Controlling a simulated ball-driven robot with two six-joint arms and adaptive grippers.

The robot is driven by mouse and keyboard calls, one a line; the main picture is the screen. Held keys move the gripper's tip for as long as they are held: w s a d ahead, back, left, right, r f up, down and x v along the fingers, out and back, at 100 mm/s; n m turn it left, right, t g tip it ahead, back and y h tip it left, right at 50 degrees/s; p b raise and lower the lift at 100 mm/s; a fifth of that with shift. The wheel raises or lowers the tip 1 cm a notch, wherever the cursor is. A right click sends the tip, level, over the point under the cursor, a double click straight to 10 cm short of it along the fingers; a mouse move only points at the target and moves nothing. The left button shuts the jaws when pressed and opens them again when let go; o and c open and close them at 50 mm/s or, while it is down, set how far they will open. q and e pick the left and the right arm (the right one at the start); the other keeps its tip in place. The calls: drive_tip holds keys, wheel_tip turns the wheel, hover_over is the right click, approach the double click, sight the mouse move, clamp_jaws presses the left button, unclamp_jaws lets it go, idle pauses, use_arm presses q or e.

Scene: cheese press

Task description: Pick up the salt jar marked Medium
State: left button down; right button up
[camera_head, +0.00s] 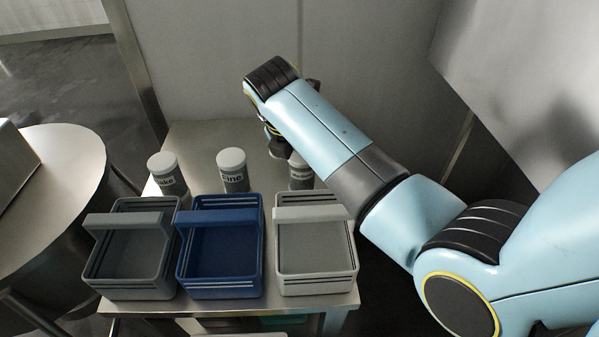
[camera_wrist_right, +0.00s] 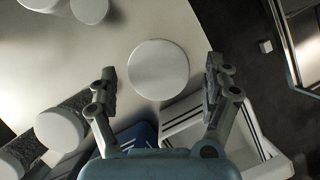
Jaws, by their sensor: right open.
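The jar at the right end of the row (camera_head: 300,184) stands behind the light grey basket, partly covered by my right arm. Its dark label is small and hard to read, but the other two jars read "Fine" (camera_head: 234,178) and "Flake" (camera_head: 170,180). My right gripper (camera_head: 277,143) is above and behind the right-hand jar, mostly hidden by its own arm. In the right wrist view a round white lid (camera_wrist_right: 158,69) lies between the spread, empty fingers of the right gripper (camera_wrist_right: 160,82), seen from straight above. My left gripper is not in view.
Grey (camera_head: 130,288), blue (camera_head: 222,287) and light grey (camera_head: 316,284) handled baskets line the table's front. More white-lidded jars show at the left of the wrist view (camera_wrist_right: 60,129). A wall stands behind the table (camera_head: 200,133). A round table (camera_head: 70,150) is at left.

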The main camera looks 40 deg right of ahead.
drive_tip(key=shift+w+f, duration=0.15)
drive_tip(key=shift+f, duration=0.2)
drive_tip(key=b+x, duration=0.1)
drive_tip(key=x, duration=0.3)
drive_tip(key=shift+w+d+f+b, duration=0.1)
drive_tip(key=shift+d+f+b, duration=0.2)
drive_tip(key=shift+b, duration=0.1)
drive_tip(key=shift+w+d+f, duration=0.1)
drive_tip(key=shift+f, duration=0.05)
drive_tip(key=shift+c, duration=0.5)
drive_tip(key=c, duration=0.4)
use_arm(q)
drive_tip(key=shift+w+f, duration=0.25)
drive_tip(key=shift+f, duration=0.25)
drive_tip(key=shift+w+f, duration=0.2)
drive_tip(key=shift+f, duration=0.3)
use_arm(e)
drive_tip(key=c, duration=0.9)
